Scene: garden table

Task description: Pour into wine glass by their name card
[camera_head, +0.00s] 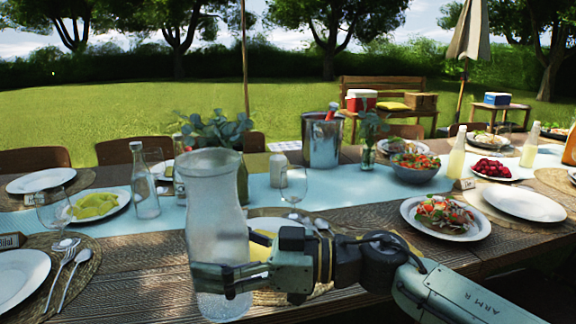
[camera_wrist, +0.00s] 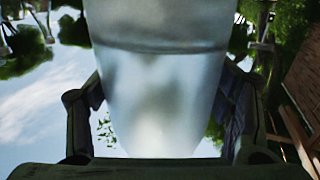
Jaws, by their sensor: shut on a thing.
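My gripper (camera_head: 236,280) is shut on a large frosted glass carafe (camera_head: 214,190) and holds it upright at the near side of the table. The carafe also fills the middle of the wrist view (camera_wrist: 155,90), between the two fingers, with a liquid line showing across it. One wine glass (camera_head: 293,184) stands behind and to the right of the carafe. Another wine glass (camera_head: 54,212) stands at the left by a plate. A dark name card (camera_head: 12,240) lies at the left edge. A small card (camera_head: 465,184) stands at the right; its writing is too small to read.
A clear bottle (camera_head: 144,182) and a plate of yellow food (camera_head: 98,205) stand left of the carafe. A metal ice bucket (camera_head: 321,141), a salad bowl (camera_head: 416,174) and a salad plate (camera_head: 445,232) stand to the right. Bare wood (camera_head: 130,275) shows left of the carafe.

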